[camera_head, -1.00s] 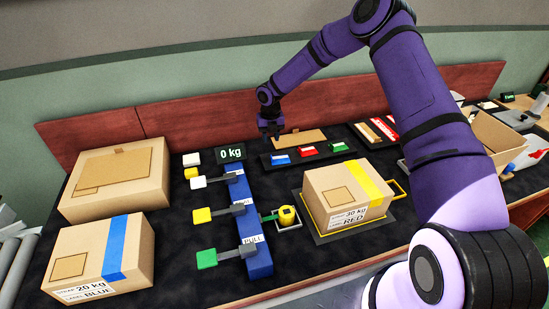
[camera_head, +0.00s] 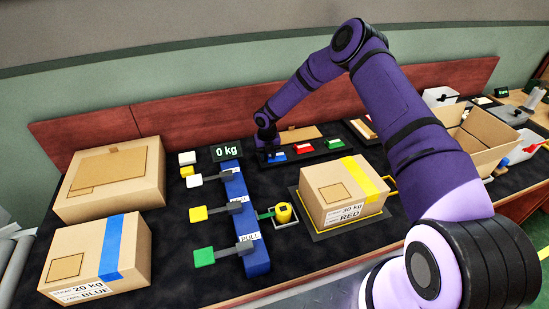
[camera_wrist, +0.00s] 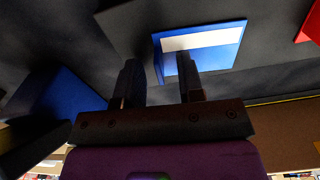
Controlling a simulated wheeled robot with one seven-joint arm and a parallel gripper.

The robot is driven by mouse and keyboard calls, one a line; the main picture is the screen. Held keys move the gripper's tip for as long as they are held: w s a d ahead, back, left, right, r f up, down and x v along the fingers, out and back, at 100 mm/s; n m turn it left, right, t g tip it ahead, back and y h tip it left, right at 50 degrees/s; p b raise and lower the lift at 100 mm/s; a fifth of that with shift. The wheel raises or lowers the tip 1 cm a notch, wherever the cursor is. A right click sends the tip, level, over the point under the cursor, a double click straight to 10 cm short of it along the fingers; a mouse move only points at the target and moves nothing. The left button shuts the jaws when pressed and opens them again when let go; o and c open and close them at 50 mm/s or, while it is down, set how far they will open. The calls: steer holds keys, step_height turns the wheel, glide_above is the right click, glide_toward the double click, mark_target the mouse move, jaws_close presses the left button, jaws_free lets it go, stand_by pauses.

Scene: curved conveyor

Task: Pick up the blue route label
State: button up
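The blue route label (camera_head: 277,157), blue with a white strip, lies at the left end of a dark tray (camera_head: 291,158) in the head view. In the wrist view the blue label (camera_wrist: 215,52) is at upper centre right, tilted in the picture. My gripper (camera_wrist: 158,78) is open, with a clear gap between its two dark fingers. The right finger overlaps the label's lower left part in the wrist view; the left finger is left of it. Whether a finger touches it I cannot tell. In the head view my gripper (camera_head: 266,148) is low beside the label and partly hides it.
A red label (camera_head: 304,149) and a green label (camera_head: 333,143) lie to the right on the tray. A weight display (camera_head: 228,152) and a blue lever block (camera_head: 259,262) stand to the left. A carton with a yellow band (camera_head: 325,196) is in front.

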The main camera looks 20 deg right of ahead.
jaws_close()
steer(key=shift+r, duration=0.1)
